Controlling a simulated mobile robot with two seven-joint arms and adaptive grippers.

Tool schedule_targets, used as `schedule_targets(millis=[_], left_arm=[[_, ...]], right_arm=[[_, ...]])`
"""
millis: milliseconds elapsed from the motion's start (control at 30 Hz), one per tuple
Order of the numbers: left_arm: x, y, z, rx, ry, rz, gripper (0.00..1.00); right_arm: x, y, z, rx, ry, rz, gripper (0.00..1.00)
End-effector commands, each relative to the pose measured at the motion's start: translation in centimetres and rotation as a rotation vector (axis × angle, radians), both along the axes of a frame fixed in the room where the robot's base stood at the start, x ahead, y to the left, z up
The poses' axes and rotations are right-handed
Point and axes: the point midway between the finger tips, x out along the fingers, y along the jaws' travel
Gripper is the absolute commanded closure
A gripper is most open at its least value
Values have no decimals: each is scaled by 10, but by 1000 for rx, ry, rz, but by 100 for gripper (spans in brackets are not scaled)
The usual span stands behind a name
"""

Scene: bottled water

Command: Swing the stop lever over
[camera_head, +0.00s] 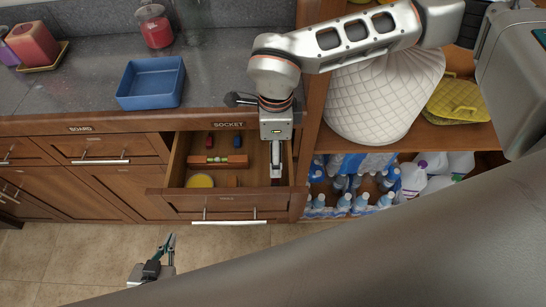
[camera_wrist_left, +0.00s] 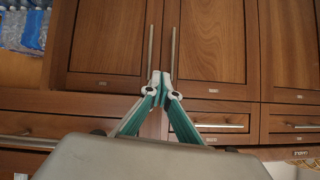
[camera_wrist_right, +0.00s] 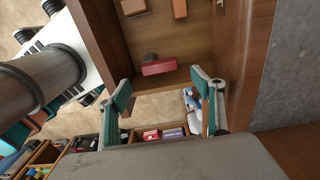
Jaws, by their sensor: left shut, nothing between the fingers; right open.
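A red block-like lever (camera_wrist_right: 158,67) with a brown round piece beside it lies along the right inner wall of the open drawer (camera_head: 228,202). My right gripper (camera_head: 276,173) reaches down over the drawer's right side. In the right wrist view its fingers (camera_wrist_right: 163,84) are spread, and the red lever shows between and beyond the tips, apparently untouched. In the head view the gripper mostly hides the lever. My left gripper (camera_head: 170,240) is shut and empty, low in front of the cabinets; its closed tips also show in the left wrist view (camera_wrist_left: 160,80).
The drawer also holds an orange level (camera_head: 218,161), a yellow disc (camera_head: 200,181) and small red and blue pieces. A blue tray (camera_head: 151,84) stands on the counter. Bottles (camera_head: 350,190) fill the lower shelf at right. Floor before the left cabinets is free.

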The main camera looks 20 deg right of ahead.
Motion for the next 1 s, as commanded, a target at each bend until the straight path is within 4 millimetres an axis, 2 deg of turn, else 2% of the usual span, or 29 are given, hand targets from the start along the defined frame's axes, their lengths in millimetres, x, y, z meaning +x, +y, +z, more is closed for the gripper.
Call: schedule_targets(millis=[167,400,767,900,1000], left_arm=[[-7,0,-6,2,19,-1,100],[0,0,1,1,3,-1,100],[5,0,7,0,-10,-1,100],[4,0,7,0,-8,0,100],[3,0,6,-1,-7,-1,100]], right_arm=[[-1,0,-29,-1,3,-1,33],[-1,0,-56,0,3,1,33],[-1,0,-61,1,1,2,33],[-1,0,-61,1,1,1,70],[-1,0,-61,1,1,1,72]])
